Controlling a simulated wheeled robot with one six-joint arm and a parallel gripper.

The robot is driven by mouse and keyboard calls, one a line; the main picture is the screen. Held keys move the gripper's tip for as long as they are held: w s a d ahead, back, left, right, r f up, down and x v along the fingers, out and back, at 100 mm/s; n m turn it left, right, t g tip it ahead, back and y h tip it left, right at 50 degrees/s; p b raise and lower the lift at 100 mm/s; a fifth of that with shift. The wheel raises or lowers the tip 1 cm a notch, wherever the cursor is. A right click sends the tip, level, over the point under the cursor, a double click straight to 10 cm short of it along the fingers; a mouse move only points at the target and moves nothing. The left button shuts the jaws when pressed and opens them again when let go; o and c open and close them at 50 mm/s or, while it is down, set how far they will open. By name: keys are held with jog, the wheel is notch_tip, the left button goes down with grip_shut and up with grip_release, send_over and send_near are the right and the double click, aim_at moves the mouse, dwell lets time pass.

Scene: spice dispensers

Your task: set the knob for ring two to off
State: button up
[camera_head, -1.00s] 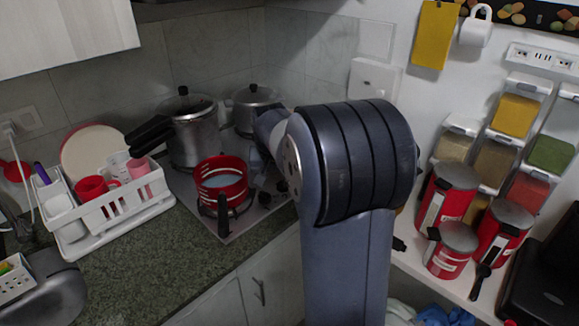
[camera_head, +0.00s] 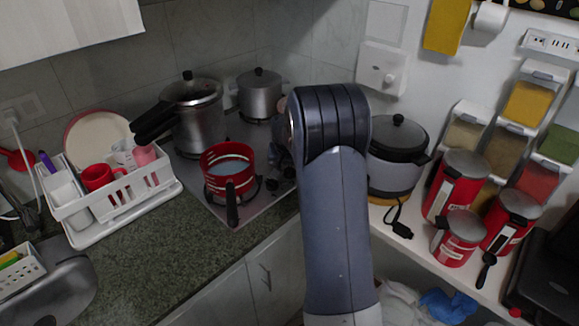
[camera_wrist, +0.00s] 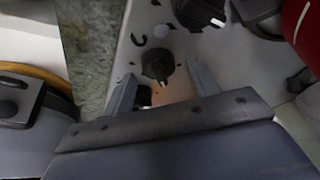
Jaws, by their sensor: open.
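The stove top (camera_head: 243,216) carries black knobs along its right edge, partly behind my arm in the head view. One knob (camera_head: 272,184) shows there beside the red pot. In the wrist view a black knob (camera_wrist: 157,63) with a pale pointer mark sits between and just ahead of my gripper's fingertips (camera_wrist: 158,75). The fingers are apart, with nothing held. Another black knob (camera_wrist: 200,12) is farther up, and a third (camera_wrist: 143,96) is partly hidden by the left finger. I cannot read which knob is for ring two. My gripper is mostly hidden by my arm in the head view.
A red pot (camera_head: 226,170) with a black handle stands on the stove close to the knobs. A pressure cooker (camera_head: 193,115) and a lidded pot (camera_head: 260,95) stand behind. A rice cooker (camera_head: 393,165) is right of my arm. A dish rack (camera_head: 120,205) is left.

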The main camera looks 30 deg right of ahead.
jog(key=shift+f, duration=0.15)
jog(key=c, duration=1)
jog(key=shift+d, duration=0.1)
jog(key=n+y+b, duration=0.1)
jog(key=n, duration=0.1)
jog(key=n+y+b, duration=0.1)
jog(key=n, duration=0.2)
jog(key=shift+d+f+t, duration=0.15)
jog(key=shift+t, duration=0.25)
jog(key=shift+n+y+b, duration=0.9)
jog(key=shift+n+b, duration=0.35)
jog(key=shift+n, duration=1.25)
